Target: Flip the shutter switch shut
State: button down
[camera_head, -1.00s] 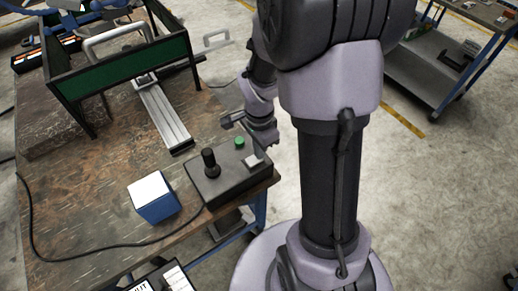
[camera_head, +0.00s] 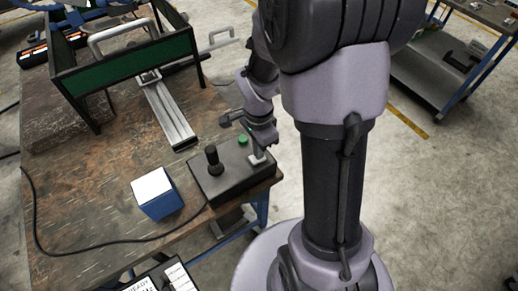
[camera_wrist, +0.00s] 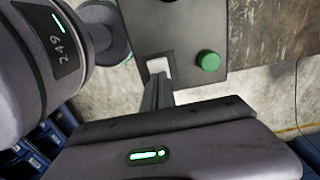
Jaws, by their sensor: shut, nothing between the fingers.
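A black control box (camera_head: 222,183) sits at the right front corner of the bench. It carries a black joystick (camera_head: 214,158), a green button (camera_head: 243,141) and a small pale switch (camera_head: 257,161) near its right end. My gripper (camera_wrist: 158,80) is shut and empty. In the wrist view its fingertips are right at the near edge of the pale switch (camera_wrist: 158,66), beside the green button (camera_wrist: 208,61). I cannot tell whether they touch it. In the head view my wrist hides part of the box's far right corner. The switch's exact tilt is unclear.
A blue box with a white top (camera_head: 156,192) stands left of the control box. A metal rail (camera_head: 168,115) and a green-panelled frame (camera_head: 120,62) lie behind. A black cable crosses the bench (camera_head: 90,165). A panel with partly cropped text, READY (camera_head: 138,286), shows at the bottom.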

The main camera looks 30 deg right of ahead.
notch_tip(320, 180, up, 14)
jog(key=d+p, duration=0.2)
jog(key=p, duration=0.4)
jog(key=shift+d+f+p, duration=0.25)
jog(key=shift+d+p, duration=0.05)
jog(key=shift+d, duration=0.05)
